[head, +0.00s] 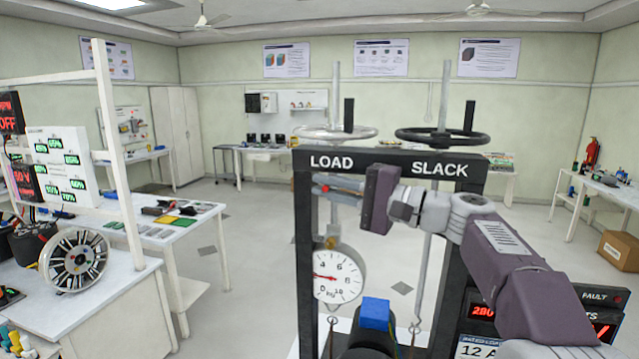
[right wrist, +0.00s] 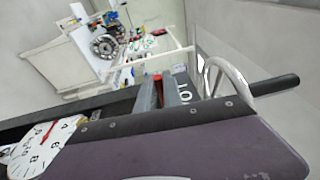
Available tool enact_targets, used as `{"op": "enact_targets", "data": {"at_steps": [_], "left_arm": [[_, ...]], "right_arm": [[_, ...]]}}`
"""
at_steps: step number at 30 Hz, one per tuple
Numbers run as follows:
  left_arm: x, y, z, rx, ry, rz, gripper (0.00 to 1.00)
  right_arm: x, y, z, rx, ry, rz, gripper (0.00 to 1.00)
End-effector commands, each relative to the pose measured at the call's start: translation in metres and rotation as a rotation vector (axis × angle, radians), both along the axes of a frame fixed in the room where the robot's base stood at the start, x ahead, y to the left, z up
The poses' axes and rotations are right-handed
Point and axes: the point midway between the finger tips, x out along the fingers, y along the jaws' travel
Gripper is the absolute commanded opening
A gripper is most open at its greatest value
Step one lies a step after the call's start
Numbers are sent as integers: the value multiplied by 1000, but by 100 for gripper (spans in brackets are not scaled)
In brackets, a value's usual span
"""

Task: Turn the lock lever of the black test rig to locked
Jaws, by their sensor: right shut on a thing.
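The black test rig (head: 303,262) stands upright at the centre of the head view, with "LOAD" and "SLACK" on its top bar. My right gripper (head: 334,188) reaches in from the right, just under the "LOAD" end. Its fingers are shut on a small red-tipped part, which I take to be the lock lever (head: 319,188). In the right wrist view the red part (right wrist: 158,88) shows between the two grey fingers (right wrist: 160,95). Most of the lever is hidden by the fingers, so its setting cannot be read. My left gripper is not in view.
A round dial gauge (head: 338,274) hangs below the gripper. A pale handwheel (head: 335,132) and a black handwheel (head: 442,137) stand above the top bar. A blue-topped black part (head: 375,313) is low in front. A white bench (head: 85,300) stands left; open floor lies between.

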Motion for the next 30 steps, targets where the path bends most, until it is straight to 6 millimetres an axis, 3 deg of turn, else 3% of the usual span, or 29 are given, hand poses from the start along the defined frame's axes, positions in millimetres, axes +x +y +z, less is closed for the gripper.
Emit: {"op": "enact_targets", "data": {"at_steps": [7,23,24,26,30], "left_arm": [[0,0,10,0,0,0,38],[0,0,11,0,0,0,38],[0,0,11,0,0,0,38],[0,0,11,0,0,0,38],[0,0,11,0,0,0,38]], "right_arm": [[0,-8,1,0,2,84,0],[-1,-9,0,0,0,112,0],[-1,-9,0,1,0,112,13],[-1,-9,0,0,0,112,30],[-2,-9,0,1,-1,113,33]]}}
